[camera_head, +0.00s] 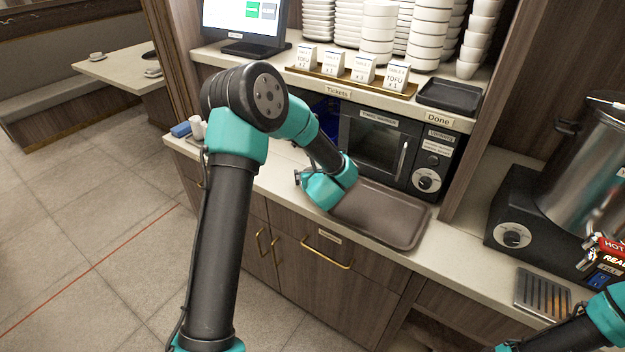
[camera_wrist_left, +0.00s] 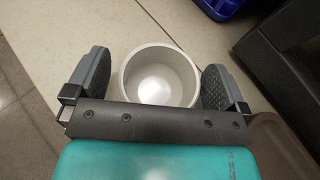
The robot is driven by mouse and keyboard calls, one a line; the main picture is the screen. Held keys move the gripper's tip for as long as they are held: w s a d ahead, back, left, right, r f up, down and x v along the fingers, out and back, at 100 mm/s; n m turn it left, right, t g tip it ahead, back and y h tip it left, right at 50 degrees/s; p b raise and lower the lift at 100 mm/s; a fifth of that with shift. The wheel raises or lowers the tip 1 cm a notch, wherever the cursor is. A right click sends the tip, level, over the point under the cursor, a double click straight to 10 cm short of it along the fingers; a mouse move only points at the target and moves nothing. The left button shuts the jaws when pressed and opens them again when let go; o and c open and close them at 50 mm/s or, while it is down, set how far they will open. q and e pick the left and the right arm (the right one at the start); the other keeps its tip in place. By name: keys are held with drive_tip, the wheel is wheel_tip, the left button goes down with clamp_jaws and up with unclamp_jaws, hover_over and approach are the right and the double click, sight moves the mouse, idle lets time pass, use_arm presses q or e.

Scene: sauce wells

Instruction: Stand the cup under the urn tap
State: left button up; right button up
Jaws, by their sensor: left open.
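In the left wrist view a round, empty white cup (camera_wrist_left: 160,76) stands upright on the counter, its open mouth facing the camera. My left gripper (camera_wrist_left: 156,80) is open, with one dark finger on each side of the cup and narrow gaps beside it. In the head view my left gripper reaches down to the counter left of the brown tray, and the cup is hidden there. The steel urn (camera_head: 590,150) stands at the far right. Its tap (camera_head: 592,258) is beside a red HOT label, above a slotted drip tray (camera_head: 542,294). My right gripper is out of view.
The brown tray (camera_head: 405,222) lies on the counter in front of a microwave (camera_head: 375,145). A blue bin (camera_wrist_left: 220,6) is behind the cup. A shelf above holds ticket stands, bowls and a black tray (camera_head: 450,97). Bare counter lies between the brown tray and the urn.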

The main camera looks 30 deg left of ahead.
use_arm(q)
drive_tip(key=shift+c, duration=0.3)
drive_tip(key=c, duration=1)
drive_tip(key=shift+c, duration=0.2)
drive_tip(key=shift+r, duration=0.1)
drive_tip(key=shift+r, duration=1.45)
drive_tip(key=shift+s+d+r, duration=0.15)
drive_tip(key=shift+s+r, duration=0.05)
drive_tip(key=shift+r, duration=0.15)
drive_tip(key=s+d+r, duration=0.1)
drive_tip(key=s+d, duration=0.7)
drive_tip(key=s, duration=0.5)
drive_tip(key=shift+s, duration=0.15)
drive_tip(key=shift+r, duration=0.1)
